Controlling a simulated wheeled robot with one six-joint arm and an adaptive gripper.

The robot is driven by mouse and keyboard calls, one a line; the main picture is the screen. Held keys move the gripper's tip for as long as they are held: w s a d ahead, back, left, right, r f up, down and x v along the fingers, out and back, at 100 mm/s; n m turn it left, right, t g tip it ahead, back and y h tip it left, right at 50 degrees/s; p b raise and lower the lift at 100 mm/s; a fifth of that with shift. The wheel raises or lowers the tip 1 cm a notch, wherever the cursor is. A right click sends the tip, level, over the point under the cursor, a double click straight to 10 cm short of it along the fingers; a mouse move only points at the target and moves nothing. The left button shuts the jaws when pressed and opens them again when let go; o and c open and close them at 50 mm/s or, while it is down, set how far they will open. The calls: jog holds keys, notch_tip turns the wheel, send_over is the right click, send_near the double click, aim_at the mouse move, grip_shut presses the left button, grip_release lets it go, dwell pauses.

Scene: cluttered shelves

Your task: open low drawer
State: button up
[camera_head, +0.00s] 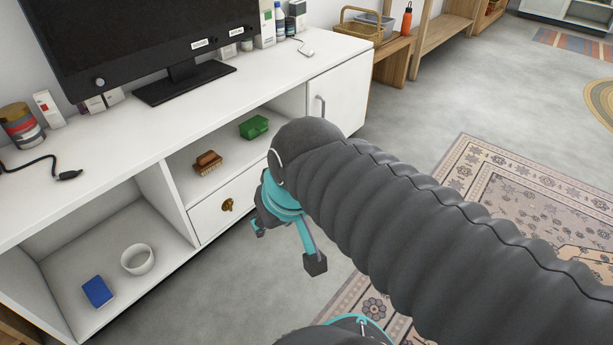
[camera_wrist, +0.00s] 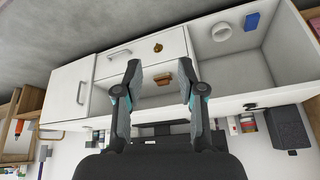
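The low drawer (camera_head: 240,196) is a white front below the middle open shelf of the white cabinet. It looks shut, with a small brass-coloured piece (camera_head: 228,205) on the left part of its face. In the wrist view, which looks upside down, the drawer front (camera_wrist: 140,58) shows a bar handle (camera_wrist: 120,53) near its middle and the brass piece to the right. In the head view my arm hides that handle. My gripper (camera_head: 287,246) is open in front of the drawer, apart from it. Its two spread fingers (camera_wrist: 160,78) hold nothing.
A door with a handle (camera_head: 321,106) is right of the drawer. The middle shelf holds a brown brush (camera_head: 207,163) and a green object (camera_head: 254,127). The left compartment holds a white bowl (camera_head: 138,259) and blue box (camera_head: 97,291). A patterned rug (camera_head: 480,175) covers the floor right.

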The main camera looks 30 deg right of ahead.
jog(key=w+f+m+g+y+p, duration=0.1)
jog(key=w+f+m+y+p, duration=0.2)
jog(key=w, duration=0.8)
jog(key=w+f+g+y, duration=0.15)
jog(key=w+y, duration=0.35)
jog(key=w, duration=0.6)
jog(key=w+d+f+m+t+y+p, duration=0.2)
jog(key=w+d+f+m+t, duration=0.25)
jog(key=w+d+f, duration=0.7)
jog(key=w+d+f+m+t+h+p, duration=0.1)
jog(key=w+d+f+m+t+h, duration=0.2)
jog(key=d+f, duration=0.65)
jog(key=d+f+m+t+h+p, duration=0.15)
jog(key=d+f+m+t, duration=0.4)
jog(key=f, duration=0.75)
jog(key=w+a+f, duration=0.1)
jog(key=w, duration=0.3)
jog(key=w+a+f+n+b, duration=0.1)
jog(key=w, duration=0.3)
jog(key=w+a+f+n+g, duration=0.1)
jog(key=w, duration=0.3)
jog(key=shift+w+h, duration=0.25)
jog(key=shift+w, duration=0.05)
